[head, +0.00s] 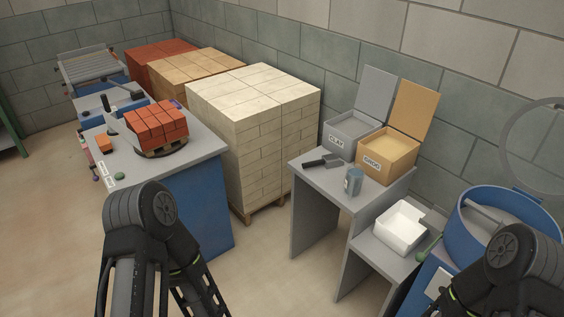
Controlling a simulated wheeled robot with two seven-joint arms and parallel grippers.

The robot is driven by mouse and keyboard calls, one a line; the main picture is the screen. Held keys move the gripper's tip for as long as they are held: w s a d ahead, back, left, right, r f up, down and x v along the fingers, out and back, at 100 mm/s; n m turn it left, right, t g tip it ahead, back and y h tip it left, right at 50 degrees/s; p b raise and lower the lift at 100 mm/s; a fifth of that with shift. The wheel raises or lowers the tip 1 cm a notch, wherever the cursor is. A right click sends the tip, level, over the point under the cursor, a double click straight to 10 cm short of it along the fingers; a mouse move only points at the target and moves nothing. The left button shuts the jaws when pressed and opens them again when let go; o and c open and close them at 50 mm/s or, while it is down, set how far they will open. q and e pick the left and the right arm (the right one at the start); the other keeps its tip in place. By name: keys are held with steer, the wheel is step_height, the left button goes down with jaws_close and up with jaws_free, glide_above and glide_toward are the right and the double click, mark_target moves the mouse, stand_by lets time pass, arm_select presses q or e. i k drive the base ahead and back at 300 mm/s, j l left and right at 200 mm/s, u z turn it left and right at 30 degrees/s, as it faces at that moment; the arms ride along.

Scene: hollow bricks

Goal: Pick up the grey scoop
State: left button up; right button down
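Only links of my two arms show, at the lower left and lower right. Both grippers are outside the picture, and no part of my arms is near the scoop.
A white tub (400,227) stands lower, beside a blue drum (503,228). A pale brick stack (258,135) rises left of the table. Red bricks (157,126) sit on the left workbench.

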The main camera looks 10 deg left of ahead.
mark_target(322, 163)
steer(key=i+u, duration=0.1)
steer(key=u, duration=0.25)
steer(key=i+u, duration=0.15)
steer(key=u, duration=0.2)
steer(key=i+l+u, duration=0.1)
steer(key=u, duration=0.25)
steer(key=i+l+u, duration=0.2)
steer(key=i+l, duration=0.3)
steer(key=i+l+u, duration=0.2)
steer(key=i+l, duration=0.25)
steer(key=l, duration=0.15)
